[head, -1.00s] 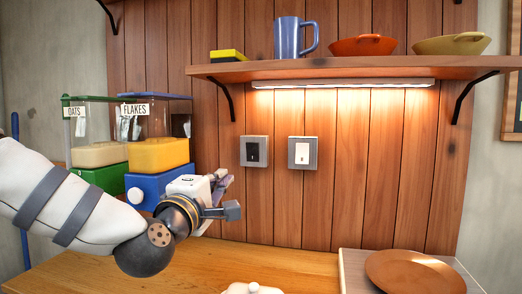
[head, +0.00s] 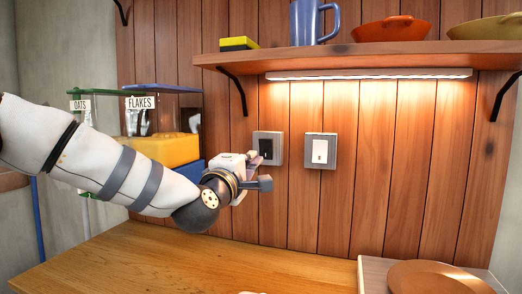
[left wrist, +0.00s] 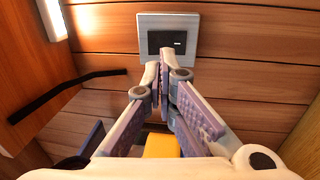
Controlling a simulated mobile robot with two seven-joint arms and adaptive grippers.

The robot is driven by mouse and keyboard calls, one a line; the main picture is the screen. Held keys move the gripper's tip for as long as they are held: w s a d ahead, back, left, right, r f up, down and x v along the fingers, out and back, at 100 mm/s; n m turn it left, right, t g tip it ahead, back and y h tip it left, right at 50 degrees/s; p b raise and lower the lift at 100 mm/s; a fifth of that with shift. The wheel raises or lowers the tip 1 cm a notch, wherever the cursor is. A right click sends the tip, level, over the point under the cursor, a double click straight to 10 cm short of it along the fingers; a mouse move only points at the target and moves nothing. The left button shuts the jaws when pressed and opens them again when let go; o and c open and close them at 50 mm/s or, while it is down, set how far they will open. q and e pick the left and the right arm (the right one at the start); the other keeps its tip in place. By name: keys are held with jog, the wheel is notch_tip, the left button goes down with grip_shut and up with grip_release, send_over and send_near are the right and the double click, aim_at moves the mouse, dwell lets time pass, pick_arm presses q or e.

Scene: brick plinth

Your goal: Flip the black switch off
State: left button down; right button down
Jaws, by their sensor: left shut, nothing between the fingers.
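The black switch (head: 268,146) sits in a grey square plate on the wooden wall, left of a similar plate with a white switch (head: 320,150). My left gripper (head: 260,168) is just below and in front of the black switch, covering the plate's lower left part in the head view. In the left wrist view the black switch (left wrist: 167,42) shows a small pale mark, and the shut, empty fingertips (left wrist: 159,70) point at its lower edge. I cannot tell whether they touch it.
A lit lamp strip (head: 370,75) runs under a wooden shelf (head: 350,56) that holds a blue mug (head: 318,20) and bowls. Food bins (head: 165,149) stand behind my left arm. A brown plate (head: 440,278) is at the lower right. The counter's middle is clear.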

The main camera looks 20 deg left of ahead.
aim_at(265, 146)
pick_arm(q)
jog(key=w, duration=0.5)
jog(key=w+r, duration=0.1)
jog(key=w, duration=0.1)
jog(key=shift+w+d+r, duration=0.1)
jog(key=shift+w+d, duration=0.05)
jog(key=shift+w, duration=0.15)
pick_arm(e)
jog(key=shift+w, duration=0.1)
